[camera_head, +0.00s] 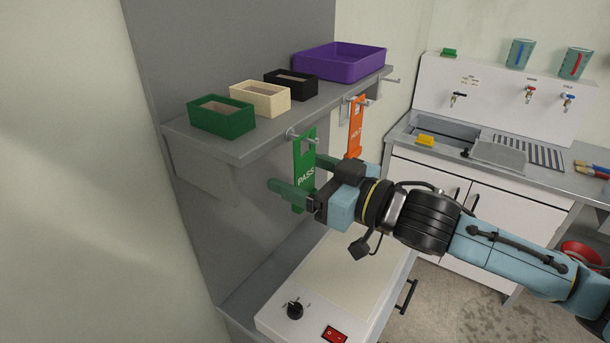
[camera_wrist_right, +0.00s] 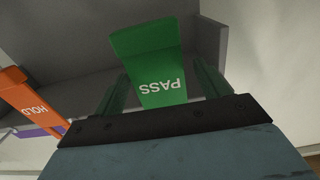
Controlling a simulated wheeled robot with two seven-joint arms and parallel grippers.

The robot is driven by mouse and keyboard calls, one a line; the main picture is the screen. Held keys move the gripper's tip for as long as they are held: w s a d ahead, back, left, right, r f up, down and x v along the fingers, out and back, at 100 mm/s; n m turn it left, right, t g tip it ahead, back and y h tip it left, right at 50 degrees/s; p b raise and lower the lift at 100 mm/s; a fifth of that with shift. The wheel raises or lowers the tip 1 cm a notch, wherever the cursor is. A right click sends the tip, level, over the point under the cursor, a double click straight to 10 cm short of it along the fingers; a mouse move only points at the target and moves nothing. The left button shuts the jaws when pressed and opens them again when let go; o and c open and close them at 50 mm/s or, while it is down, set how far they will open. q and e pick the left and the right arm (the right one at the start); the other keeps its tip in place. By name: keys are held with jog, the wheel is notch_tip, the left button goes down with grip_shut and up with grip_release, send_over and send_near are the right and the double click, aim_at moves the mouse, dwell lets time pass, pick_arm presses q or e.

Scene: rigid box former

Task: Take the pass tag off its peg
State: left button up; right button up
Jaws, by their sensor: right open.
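The green pass tag (camera_head: 303,170) hangs from a peg (camera_head: 291,133) on the front edge of the grey shelf, its white PASS lettering showing. My right gripper (camera_head: 293,172) is open at the lower part of the tag, with one finger to each side of it. In the right wrist view the tag (camera_wrist_right: 160,75) stands between the two dark green fingers, with visible gaps, so they do not look closed on it. My left gripper is not in view.
An orange hold tag (camera_head: 355,128) hangs on the neighbouring peg to the right. Green, cream and black boxes and a purple tray (camera_head: 340,66) stand on the shelf (camera_head: 240,150). A white machine with a black knob (camera_head: 295,310) and a red switch lies below.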

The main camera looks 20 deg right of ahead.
jog(key=shift+x, duration=0.8)
jog(key=c, duration=1)
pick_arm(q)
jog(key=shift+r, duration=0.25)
pick_arm(e)
jog(key=shift+c, duration=0.2)
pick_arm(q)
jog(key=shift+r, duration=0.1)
pick_arm(e)
jog(key=shift+r, duration=0.1)
